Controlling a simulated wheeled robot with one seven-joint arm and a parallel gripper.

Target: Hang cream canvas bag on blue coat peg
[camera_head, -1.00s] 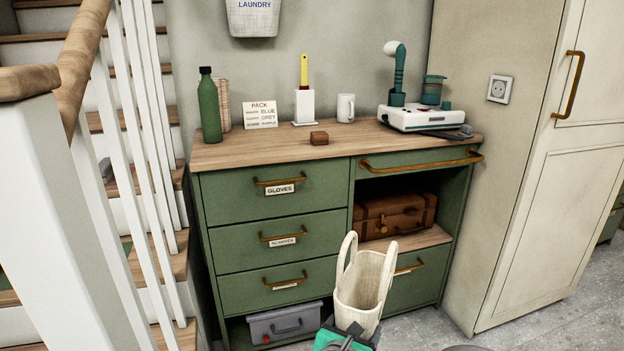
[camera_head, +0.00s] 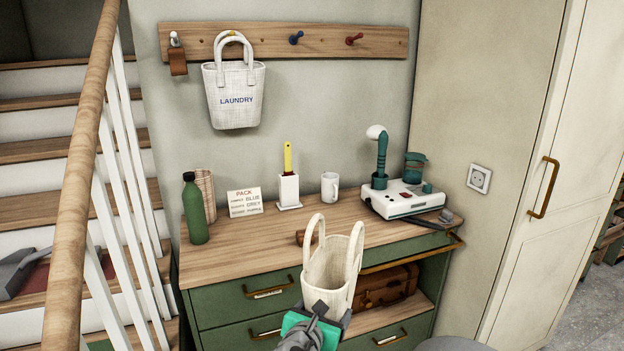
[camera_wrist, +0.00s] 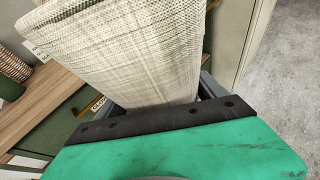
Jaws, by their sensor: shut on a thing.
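The cream canvas bag (camera_head: 330,268) is upright with its two handle loops up, in front of the dresser top in the head view. My gripper (camera_head: 318,312) is shut on the bag's lower part; in the wrist view the woven bag (camera_wrist: 130,50) fills the space beyond the green gripper body. The fingertips are largely hidden by the bag. The blue coat peg (camera_head: 296,38) is on the wooden wall rail (camera_head: 262,46), above and behind the bag and apart from it. No item hangs on the blue peg.
A laundry bag (camera_head: 235,105) hangs left of the blue peg. A red peg (camera_head: 354,39) is to its right. Below stand a green bottle (camera_head: 195,210), a sign (camera_head: 244,202), a yellow-handled brush (camera_head: 288,160), a mug (camera_head: 329,187) and a white machine (camera_head: 400,200). The wall below the blue peg is clear.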

